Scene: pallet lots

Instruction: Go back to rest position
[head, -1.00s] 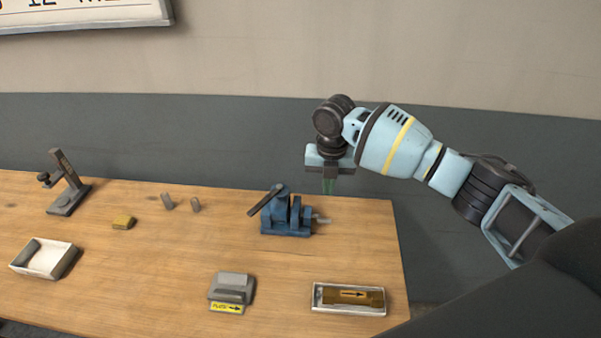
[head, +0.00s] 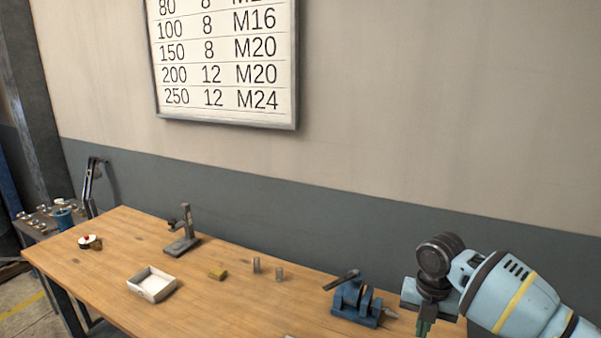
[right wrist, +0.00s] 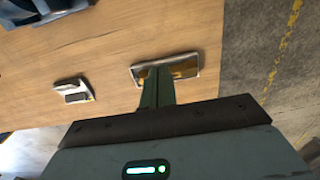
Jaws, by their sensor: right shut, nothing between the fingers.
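My right gripper (head: 424,327) is at the lower right of the head view, just right of the blue vise (head: 356,304) and apart from it. Its green fingers are together with nothing between them. In the right wrist view the shut fingers (right wrist: 157,88) point over the bench, in front of a shallow tray (right wrist: 184,67) with a brown piece in it. My left gripper is in neither view.
A grey block (right wrist: 73,91) lies left of the tray. A wall chart (head: 222,60) hangs behind.

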